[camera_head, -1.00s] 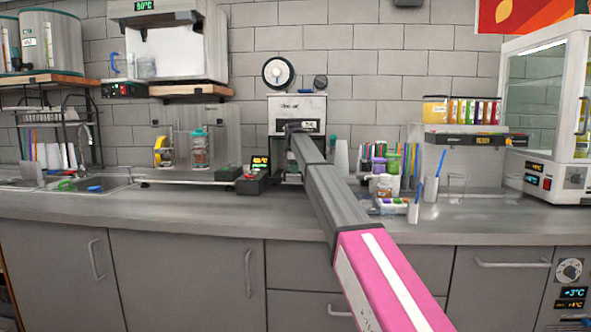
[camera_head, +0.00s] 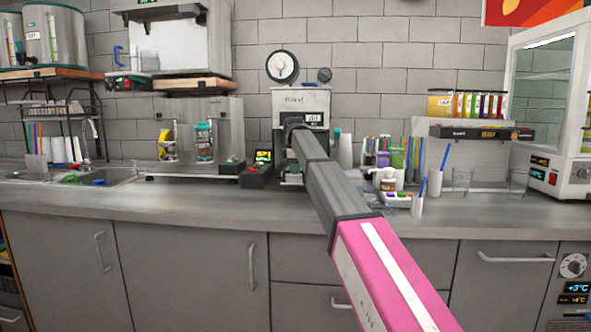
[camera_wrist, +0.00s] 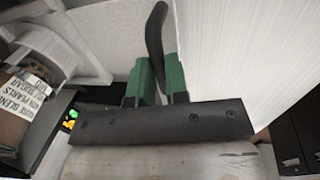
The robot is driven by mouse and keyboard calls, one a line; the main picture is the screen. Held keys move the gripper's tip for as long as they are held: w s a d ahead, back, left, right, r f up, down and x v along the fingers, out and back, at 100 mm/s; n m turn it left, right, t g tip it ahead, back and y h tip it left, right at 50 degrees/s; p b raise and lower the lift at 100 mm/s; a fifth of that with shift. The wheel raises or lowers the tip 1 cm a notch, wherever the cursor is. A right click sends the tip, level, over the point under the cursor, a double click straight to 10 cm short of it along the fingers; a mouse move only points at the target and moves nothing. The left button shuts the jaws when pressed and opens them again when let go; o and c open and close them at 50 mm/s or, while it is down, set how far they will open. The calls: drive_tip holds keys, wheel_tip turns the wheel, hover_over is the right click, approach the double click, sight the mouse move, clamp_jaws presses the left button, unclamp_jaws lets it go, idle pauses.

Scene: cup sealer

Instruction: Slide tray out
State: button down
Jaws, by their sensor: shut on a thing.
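The cup sealer (camera_head: 317,103) is a white upright machine on the counter against the tiled wall. My arm reaches to its front and hides most of its lower part, so I cannot make out the tray there. In the wrist view, my gripper (camera_wrist: 158,72) has two green fingers. They are shut on a black curved handle (camera_wrist: 156,35) that rises between them. Pale machine panels stand close on both sides of the fingers. Whether the tray is in or partly out cannot be told. The gripper's fingers are hidden in the head view.
A black control box (camera_head: 256,174) with a lit display stands left of the sealer. Straws, jars and a small tray of items (camera_head: 397,199) stand to the right. The counter front (camera_head: 190,205) is clear. A glass-fronted cabinet (camera_head: 545,110) stands at far right.

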drive_tip(key=c, duration=1.1)
unclamp_jaws()
drive_tip(key=shift+r, duration=0.1)
drive_tip(key=r, duration=0.3)
drive_tip(key=s+r, duration=0.1)
drive_tip(key=r, duration=0.3)
drive_tip(key=s+r, duration=0.1)
drive_tip(key=r, duration=0.2)
drive_tip(key=shift+r, duration=0.25)
drive_tip(key=shift+s, duration=0.15)
